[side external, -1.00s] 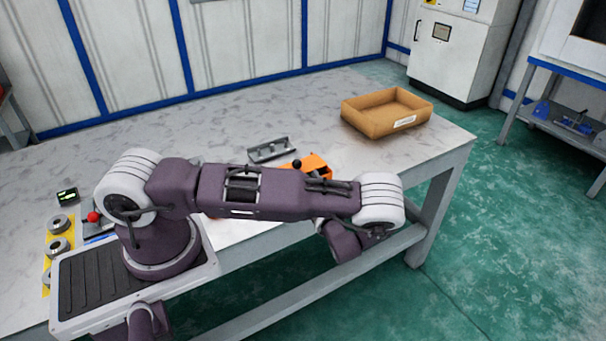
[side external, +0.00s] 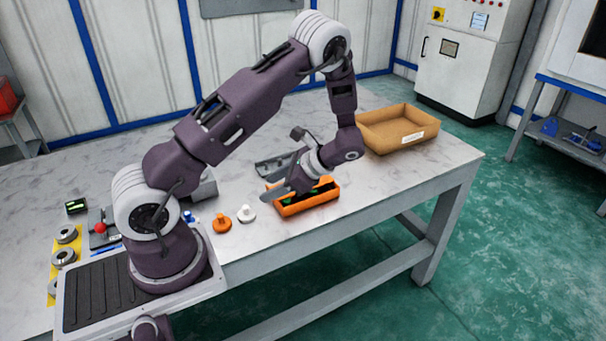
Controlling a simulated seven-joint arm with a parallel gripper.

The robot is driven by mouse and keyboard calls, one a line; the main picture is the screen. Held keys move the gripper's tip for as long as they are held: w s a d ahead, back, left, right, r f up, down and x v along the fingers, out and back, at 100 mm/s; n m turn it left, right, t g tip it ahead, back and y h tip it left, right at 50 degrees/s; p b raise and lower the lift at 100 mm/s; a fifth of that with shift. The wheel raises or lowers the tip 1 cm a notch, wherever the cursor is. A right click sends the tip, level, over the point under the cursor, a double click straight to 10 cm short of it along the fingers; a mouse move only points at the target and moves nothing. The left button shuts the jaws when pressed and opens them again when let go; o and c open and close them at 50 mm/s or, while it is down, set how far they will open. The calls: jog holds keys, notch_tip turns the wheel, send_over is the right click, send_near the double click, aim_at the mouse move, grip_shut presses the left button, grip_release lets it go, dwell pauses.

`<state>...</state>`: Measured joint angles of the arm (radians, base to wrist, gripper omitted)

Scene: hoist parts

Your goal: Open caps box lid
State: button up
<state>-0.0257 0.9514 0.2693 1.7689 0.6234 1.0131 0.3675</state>
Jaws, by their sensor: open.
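An orange open-topped box (side external: 318,199) stands near the table's front edge, with dark and green contents. My gripper (side external: 281,192) is open and points down at the box's left end, partly covering it. I cannot tell whether it touches the box. A grey box-like part (side external: 206,187) shows behind my arm, mostly hidden. No caps box or lid can be told for sure in this view.
An orange knob-like part (side external: 221,220) and a white one (side external: 246,214) stand left of the orange box. A grey tray (side external: 273,166) lies behind it. A tan bin (side external: 398,132) stands at the back right. A red-knobbed device (side external: 101,229) and metal rings (side external: 66,235) are at the left.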

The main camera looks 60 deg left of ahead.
jog(key=w+a+r+n+t+h, duration=0.6)
jog(key=w+r+n+t+h, duration=0.3)
jog(key=n, duration=0.5)
jog(key=shift+g, duration=0.6)
jog(key=f, duration=0.4)
jog(key=w+d+f, duration=0.1)
jog(key=f, duration=0.3)
jog(key=w+f, duration=0.1)
jog(key=f, duration=0.3)
jog(key=shift+d, duration=0.3)
jog(key=shift+c, duration=0.5)
grip_shut()
